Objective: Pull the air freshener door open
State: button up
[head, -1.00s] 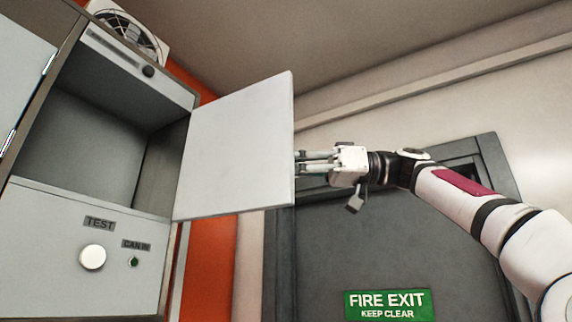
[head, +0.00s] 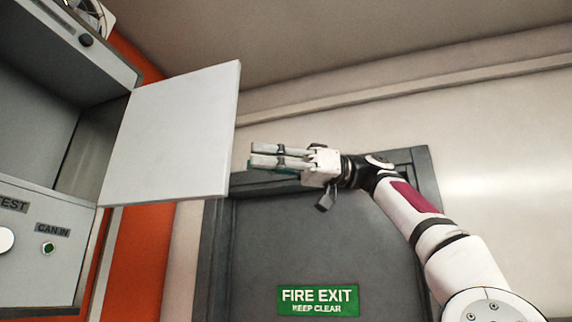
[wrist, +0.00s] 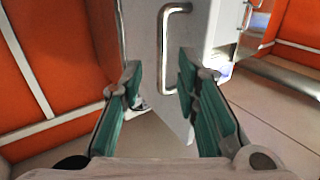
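The air freshener door (head: 170,135) is a flat white panel. In the head view it stands swung wide open from the right side of the grey cabinet, its free edge towards my gripper (head: 253,156). My gripper is just right of that edge, with a small gap in the picture. In the wrist view my gripper (wrist: 158,82) has its two green-padded fingers apart with nothing held between them. The handle is hidden in the head view.
The cabinet's open compartment (head: 40,95) is at the left, with a lower panel (head: 40,270) bearing a button and a green light. A grey fire exit door with a green sign (head: 318,300) is behind my arm. An orange wall strip (head: 140,255) stands beside the cabinet.

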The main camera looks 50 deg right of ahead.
jog(key=shift+v, duration=2.6)
jog(key=shift+s, duration=0.1)
